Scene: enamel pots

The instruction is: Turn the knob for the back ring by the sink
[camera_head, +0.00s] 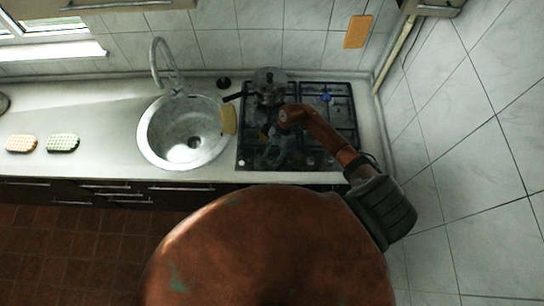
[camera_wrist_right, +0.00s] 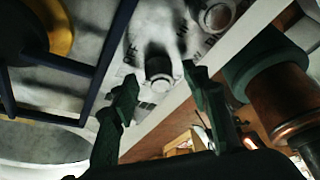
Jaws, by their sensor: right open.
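The gas hob (camera_head: 350,120) is right of the sink (camera_head: 160,135) in the head view. A lidded metal pot (camera_head: 269,85) stands on its back left ring, beside the sink. My right gripper (camera_head: 268,146) is over the front left part of the hob and partly blends with it. In the right wrist view my right gripper (camera_wrist_right: 163,76) is open, with its two dark green fingers apart. A dark round knob (camera_wrist_right: 158,70) shows between the fingertips; I cannot tell whether they touch it. A second knob (camera_wrist_right: 216,17) is beyond it. My left gripper is out of view.
A yellow sponge (camera_head: 229,120) is at the sink's right rim, below the tap (camera_head: 160,62). Two sponges (camera_head: 63,143) lie on the clear left counter. The tiled wall (camera_head: 475,110) closes the right side. Hob grate bars (camera_wrist_right: 98,80) lie left of the fingers.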

